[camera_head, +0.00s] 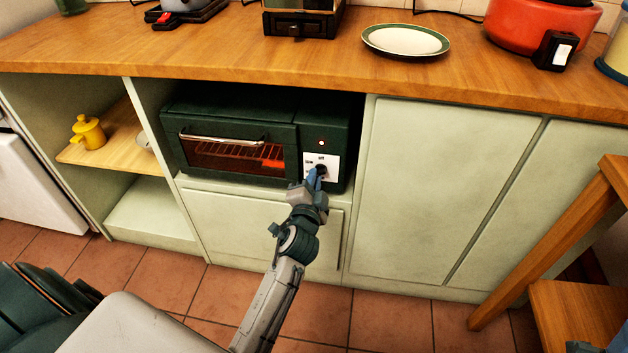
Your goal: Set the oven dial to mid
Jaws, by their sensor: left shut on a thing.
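A dark green oven (238,138) sits in an open bay under the wooden counter. Its glass door, with a pale bar handle (222,137), is closed, and a rack and an orange glow show inside. At the oven's right is a white dial plate (333,160) with small marks, and a small lit lamp (321,143) above it. My left gripper (317,177) is at this plate, its fingers shut on the dark oven dial (321,169). The fingers hide most of the dial, so its setting cannot be read.
Closed pale green cupboard doors (440,180) lie right of the oven. A wooden stand (560,240) is at the far right. A yellow pot (88,132) sits on a left shelf. A plate (405,40) and a red pot (535,30) stand on the counter.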

